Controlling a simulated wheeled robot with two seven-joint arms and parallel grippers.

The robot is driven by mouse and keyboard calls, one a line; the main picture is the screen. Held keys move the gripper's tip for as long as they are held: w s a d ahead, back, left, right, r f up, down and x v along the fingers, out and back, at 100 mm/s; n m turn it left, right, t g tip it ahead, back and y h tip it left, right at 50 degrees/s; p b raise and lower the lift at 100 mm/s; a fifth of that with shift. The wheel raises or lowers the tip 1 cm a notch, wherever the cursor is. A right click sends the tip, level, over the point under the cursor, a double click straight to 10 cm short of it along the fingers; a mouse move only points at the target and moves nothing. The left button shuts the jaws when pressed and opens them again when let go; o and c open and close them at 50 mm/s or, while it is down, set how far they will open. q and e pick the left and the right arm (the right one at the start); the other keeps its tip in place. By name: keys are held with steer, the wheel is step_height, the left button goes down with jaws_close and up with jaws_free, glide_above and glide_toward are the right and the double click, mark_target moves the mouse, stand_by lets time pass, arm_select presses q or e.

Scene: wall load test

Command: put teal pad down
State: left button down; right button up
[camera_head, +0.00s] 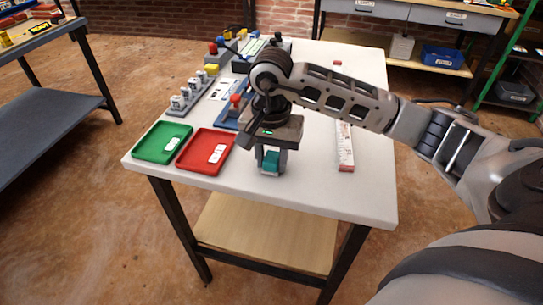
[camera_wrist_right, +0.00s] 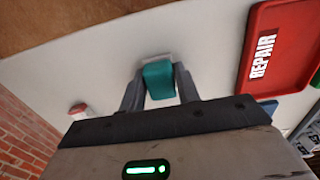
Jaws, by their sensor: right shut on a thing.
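The teal pad (camera_head: 271,161) is between the fingers of my right gripper (camera_head: 271,165), low over the front part of the white table (camera_head: 315,190). The right gripper is shut on it and points down. In the right wrist view, the teal pad (camera_wrist_right: 158,81) shows between the two dark fingertips of the right gripper (camera_wrist_right: 158,90), with a pale strip at its far edge. I cannot tell whether the pad touches the table top. My left gripper is not in view.
A red tray (camera_head: 190,160) and a green tray (camera_head: 148,150) lie left of the gripper. The red tray, marked REPAIR, shows in the wrist view (camera_wrist_right: 290,20). A white and red ruler-like strip (camera_head: 345,155) lies to the right. Fixtures stand behind. The front table edge is close.

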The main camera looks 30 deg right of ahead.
steer(key=shift+f+b, duration=0.2)
steer(key=shift+b, duration=0.1)
steer(key=o, duration=0.9)
steer(key=shift+r, duration=0.15)
